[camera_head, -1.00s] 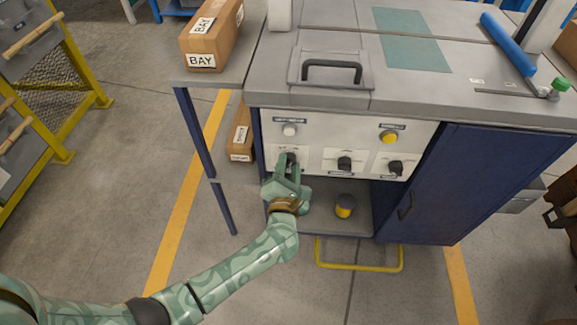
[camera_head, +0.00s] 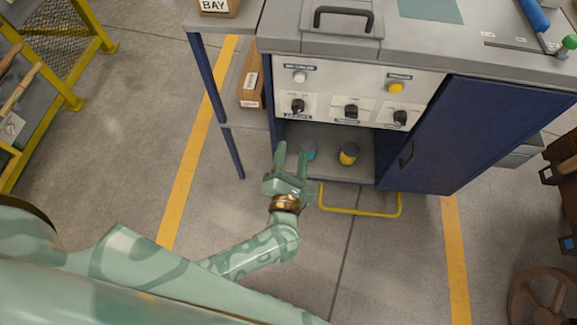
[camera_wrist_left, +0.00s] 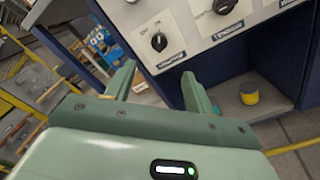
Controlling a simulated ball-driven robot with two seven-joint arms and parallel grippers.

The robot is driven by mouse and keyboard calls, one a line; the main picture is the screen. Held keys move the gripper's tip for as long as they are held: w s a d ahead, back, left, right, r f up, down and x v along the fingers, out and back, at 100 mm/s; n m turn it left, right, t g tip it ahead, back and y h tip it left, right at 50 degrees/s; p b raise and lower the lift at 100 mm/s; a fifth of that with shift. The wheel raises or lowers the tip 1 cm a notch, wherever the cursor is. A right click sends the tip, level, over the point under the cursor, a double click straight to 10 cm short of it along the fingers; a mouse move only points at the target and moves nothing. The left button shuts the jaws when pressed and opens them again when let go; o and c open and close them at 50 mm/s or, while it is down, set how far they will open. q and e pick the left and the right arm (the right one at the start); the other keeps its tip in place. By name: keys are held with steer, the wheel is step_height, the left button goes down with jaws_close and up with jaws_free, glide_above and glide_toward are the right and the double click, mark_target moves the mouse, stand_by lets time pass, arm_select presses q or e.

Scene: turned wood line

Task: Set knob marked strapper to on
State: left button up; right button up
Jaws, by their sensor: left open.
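Three black knobs are on the white front panel of the cabinet: a left knob (camera_head: 298,106), a middle knob (camera_head: 351,112) and a right knob (camera_head: 400,117). Their labels are too small to read surely, so I cannot tell which says strapper. My left gripper (camera_head: 292,157) is open and empty, below and in front of the left knob, apart from it. In the left wrist view the left knob (camera_wrist_left: 159,42) shows beyond the open fingers (camera_wrist_left: 160,76), and the middle knob (camera_wrist_left: 225,6) is at the top. My right gripper is not in view.
A white button (camera_head: 300,76) and a yellow button (camera_head: 396,87) sit above the knobs. A yellow-and-dark cylinder (camera_head: 348,154) and a teal-topped one (camera_head: 308,149) stand on the shelf below. A blue door (camera_head: 450,135) is at the right, a yellow floor bar (camera_head: 358,212) in front.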

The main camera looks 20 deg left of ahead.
arm_select(q)
steer(key=shift+v, duration=1.6)
